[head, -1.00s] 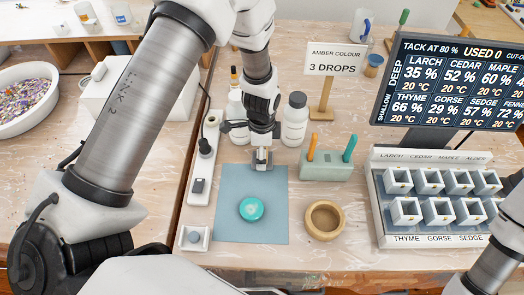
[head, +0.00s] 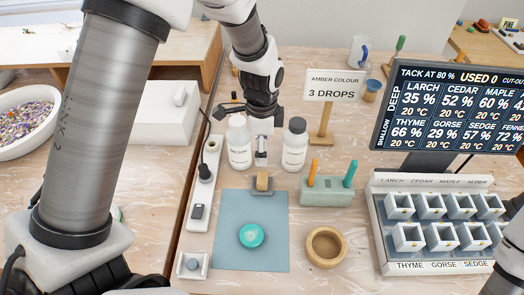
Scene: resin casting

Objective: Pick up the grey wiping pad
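A small block with a tan upper part and a grey base, which looks like the grey wiping pad (head: 263,189), lies at the far edge of the blue mat (head: 226,245). My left gripper (head: 261,163) points down just above and behind the pad in the picture, with a small visible gap between its fingertips and the pad. It holds nothing that I can see. Its fingers look narrow from here, so I cannot tell whether they are open. My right gripper is out of view.
A teal round piece (head: 251,235) lies on the mat. A wooden ring-shaped dish (head: 326,247), a green holder with two tools (head: 327,192) and a rack of white cups (head: 432,225) stand to the right. White bottles (head: 294,146) flank the gripper. A power strip (head: 203,187) runs along the left.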

